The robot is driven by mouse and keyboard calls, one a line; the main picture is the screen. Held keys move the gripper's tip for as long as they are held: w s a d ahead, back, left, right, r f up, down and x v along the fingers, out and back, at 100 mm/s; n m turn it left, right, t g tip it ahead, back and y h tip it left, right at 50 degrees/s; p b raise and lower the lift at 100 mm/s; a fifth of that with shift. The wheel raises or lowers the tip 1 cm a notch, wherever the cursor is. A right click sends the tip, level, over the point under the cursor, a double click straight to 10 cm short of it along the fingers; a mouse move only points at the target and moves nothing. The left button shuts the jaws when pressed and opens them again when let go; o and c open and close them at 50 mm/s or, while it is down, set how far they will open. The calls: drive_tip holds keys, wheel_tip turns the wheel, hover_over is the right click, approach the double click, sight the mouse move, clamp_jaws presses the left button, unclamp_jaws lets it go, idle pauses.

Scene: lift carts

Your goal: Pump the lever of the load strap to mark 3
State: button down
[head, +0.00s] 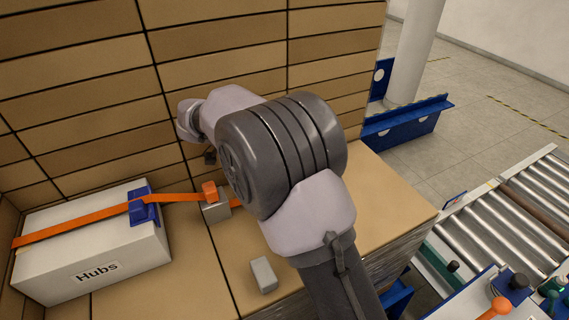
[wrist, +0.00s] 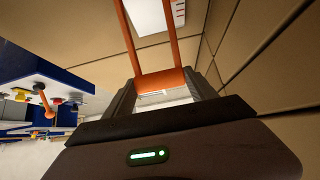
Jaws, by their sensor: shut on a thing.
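The load strap (head: 75,222) is an orange band running over a white box labelled Hubs (head: 110,255) and a blue corner piece (head: 144,206) to a grey ratchet (head: 216,212). An orange part shows at the ratchet (head: 210,190). In the wrist view the orange lever (wrist: 163,79) is a frame with two side bars and a crossbar. My gripper (wrist: 163,92) is shut on the crossbar, between its two dark fingers. A pale plate with red marks (wrist: 180,12) shows beyond the lever; its numbers are not readable.
Stacked brown cartons (head: 75,85) form a wall behind. A small grey block (head: 263,275) lies on the carton top in front. A roller conveyor (head: 485,230) and an orange-knobbed control (head: 498,306) stand at right.

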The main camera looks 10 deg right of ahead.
drive_tip(key=shift+s+a+r, duration=0.1)
drive_tip(key=shift+s+a, duration=0.15)
drive_tip(key=shift+a, duration=0.4)
drive_tip(key=c, duration=0.5)
unclamp_jaws()
drive_tip(key=shift+o, duration=1.1)
drive_tip(key=shift+a, duration=0.2)
drive_tip(key=shift+d, duration=0.1)
drive_tip(key=p+v, duration=0.6)
drive_tip(key=v, duration=1.1)
drive_tip(key=shift+p, duration=0.4)
